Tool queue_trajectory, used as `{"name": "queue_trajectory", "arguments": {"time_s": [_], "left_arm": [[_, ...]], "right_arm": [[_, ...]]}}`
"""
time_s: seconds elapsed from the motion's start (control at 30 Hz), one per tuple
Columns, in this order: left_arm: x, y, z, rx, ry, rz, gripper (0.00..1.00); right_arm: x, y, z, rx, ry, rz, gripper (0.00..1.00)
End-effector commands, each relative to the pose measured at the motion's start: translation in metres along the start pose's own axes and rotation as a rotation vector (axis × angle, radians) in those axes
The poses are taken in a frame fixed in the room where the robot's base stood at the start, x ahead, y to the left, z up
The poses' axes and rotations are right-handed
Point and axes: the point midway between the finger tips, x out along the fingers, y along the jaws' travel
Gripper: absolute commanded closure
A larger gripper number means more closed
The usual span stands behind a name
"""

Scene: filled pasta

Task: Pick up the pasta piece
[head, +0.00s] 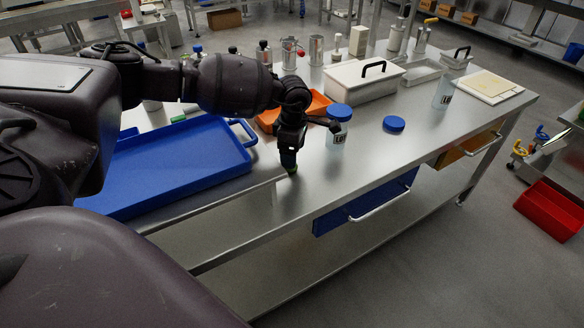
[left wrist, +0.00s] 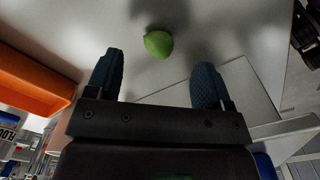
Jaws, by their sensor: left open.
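The green, rounded pasta piece (left wrist: 158,43) lies on the steel table top in the left wrist view. It sits just beyond my left fingertips, roughly centred across the gap between them. My left gripper (left wrist: 159,62) is open and empty, with its two dark blue fingers apart on either side. In the head view my left gripper (head: 290,160) points down at the table near its front edge. A small green patch shows at its tip there, mostly hidden by the fingers. My right gripper is not in view.
A blue tray (head: 240,165) lies to the left of the gripper. An orange tray (head: 318,103) is behind it. A blue-lidded jar (head: 337,135) stands close on the right, with a loose blue lid (head: 393,124) beyond. The steel table (head: 440,138) is clear around the lid.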

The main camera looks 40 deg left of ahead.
Motion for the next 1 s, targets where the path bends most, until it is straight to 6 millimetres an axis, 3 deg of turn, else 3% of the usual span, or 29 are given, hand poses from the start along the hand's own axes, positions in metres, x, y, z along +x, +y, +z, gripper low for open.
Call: {"name": "queue_trajectory", "arguments": {"time_s": [0.3,0.6,0.93,1.0], "left_arm": [[0.044,-0.002,-0.005,-0.001,0.003,-0.006,0.25],[0.047,-0.001,-0.005,0.000,0.000,-0.001,0.25],[0.047,-0.001,-0.005,0.000,0.000,-0.002,0.76],[0.047,-0.001,-0.005,0.000,0.000,-0.002,0.77]], "right_arm": [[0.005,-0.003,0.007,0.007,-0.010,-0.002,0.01],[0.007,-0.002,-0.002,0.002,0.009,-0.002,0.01],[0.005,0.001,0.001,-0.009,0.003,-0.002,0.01],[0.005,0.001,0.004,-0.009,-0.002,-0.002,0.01]]}}
